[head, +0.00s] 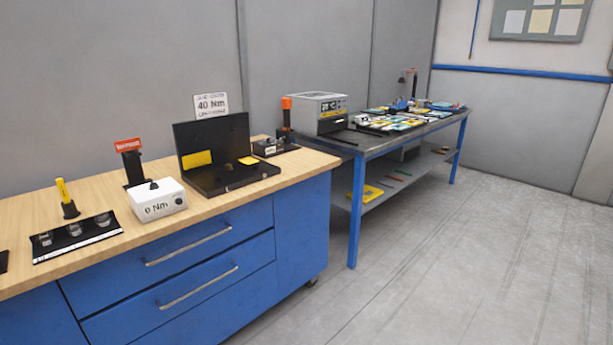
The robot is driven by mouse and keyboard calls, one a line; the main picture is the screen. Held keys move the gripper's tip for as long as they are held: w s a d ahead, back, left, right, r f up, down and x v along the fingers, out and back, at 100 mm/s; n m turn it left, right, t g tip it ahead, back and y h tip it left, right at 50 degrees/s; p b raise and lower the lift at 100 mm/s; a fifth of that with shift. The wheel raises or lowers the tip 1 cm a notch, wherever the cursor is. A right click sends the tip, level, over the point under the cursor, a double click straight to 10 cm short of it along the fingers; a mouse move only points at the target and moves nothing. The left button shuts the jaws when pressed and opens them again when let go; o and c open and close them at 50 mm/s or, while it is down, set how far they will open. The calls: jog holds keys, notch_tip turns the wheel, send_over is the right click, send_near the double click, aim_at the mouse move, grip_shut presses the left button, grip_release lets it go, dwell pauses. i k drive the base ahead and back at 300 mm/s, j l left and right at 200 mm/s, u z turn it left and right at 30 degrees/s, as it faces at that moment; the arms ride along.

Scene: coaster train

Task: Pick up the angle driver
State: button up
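I cannot tell for sure which thing is the angle driver. A black upright tool or stand with a red lettered top (128,160) stands on the wooden bench top, behind a white box marked 0 Nm (159,199). An orange-topped black upright tool (286,116) stands near the bench's far right end. A yellow-handled tool (64,196) stands upright in a black holder at the left. My gripper is not in view.
An open black case (222,176) stands on the blue drawer bench (230,262). A black tray (78,237) lies at the left. A grey worktable (392,138) with a machine (318,113) and several parts stands beyond. The floor (470,260) at right is clear.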

aim_at(286, 102)
jog(key=i+u, duration=0.1)
jog(key=i, duration=0.4)
jog(key=i+l, duration=0.1)
jog(key=i, duration=0.45)
jog(key=i+l+u, duration=0.15)
jog(key=i, duration=0.35)
jog(key=i+u, duration=0.1)
jog(key=i, duration=0.45)
jog(key=i+l, duration=0.25)
jog(key=i, duration=0.25)
jog(key=i+l+u, duration=0.15)
jog(key=i, duration=0.35)
jog(key=i+l, duration=0.2)
jog(key=i, duration=0.2)
jog(key=i+l+z, duration=0.1)
jog(key=i, duration=0.35)
jog(key=i+l, duration=0.25)
jog(key=i, duration=0.15)
